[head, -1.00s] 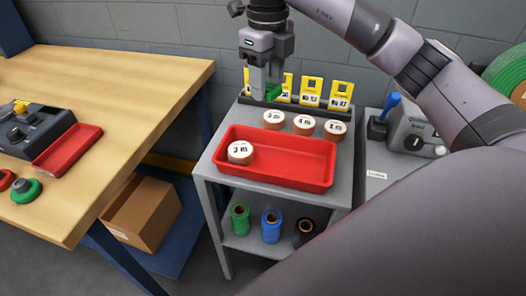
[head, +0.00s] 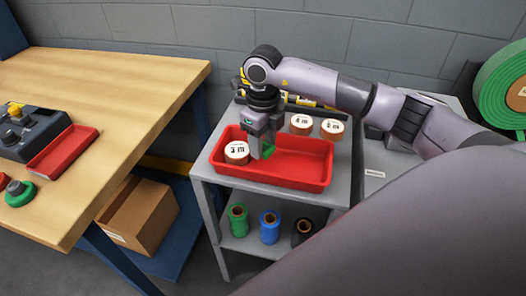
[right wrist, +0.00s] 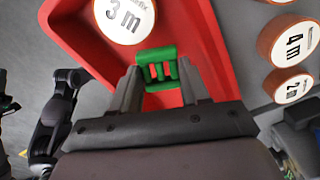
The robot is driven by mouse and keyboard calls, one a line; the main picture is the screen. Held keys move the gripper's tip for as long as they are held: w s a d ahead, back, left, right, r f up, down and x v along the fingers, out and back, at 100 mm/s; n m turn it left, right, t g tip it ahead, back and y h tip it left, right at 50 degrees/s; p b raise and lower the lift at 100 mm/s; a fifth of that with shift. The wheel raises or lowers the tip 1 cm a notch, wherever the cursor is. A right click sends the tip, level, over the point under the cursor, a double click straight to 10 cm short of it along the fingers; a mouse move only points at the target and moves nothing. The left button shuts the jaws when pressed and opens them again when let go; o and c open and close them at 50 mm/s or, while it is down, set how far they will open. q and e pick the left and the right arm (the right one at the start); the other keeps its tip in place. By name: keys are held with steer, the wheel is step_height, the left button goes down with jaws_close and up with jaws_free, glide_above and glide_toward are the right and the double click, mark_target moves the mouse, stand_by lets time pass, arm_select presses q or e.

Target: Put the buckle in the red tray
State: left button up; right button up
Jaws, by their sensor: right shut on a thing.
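The buckle is a small green piece (right wrist: 157,68), also visible in the head view (head: 267,150). My right gripper (head: 261,153) is shut on it, with one finger on each side in the right wrist view (right wrist: 158,88). The gripper points down into the larger red tray (head: 312,178), on the grey cart. The buckle is over the tray's inside, right of the "3 m" roll; I cannot tell if it touches the floor. In the right wrist view the red tray (right wrist: 207,30) surrounds the buckle. My left gripper is not in view.
The "3 m" roll (head: 237,152) occupies the tray's left end; its right half is clear. More rolls (head: 301,124) stand behind the tray. Several thread spools (head: 269,227) are on the shelf below. A wooden bench (head: 120,90) with a smaller red tray (head: 62,152) is at left.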

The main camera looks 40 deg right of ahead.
step_height(320, 180, down, 4)
steer(key=shift+r, duration=0.15)
steer(key=o, duration=1)
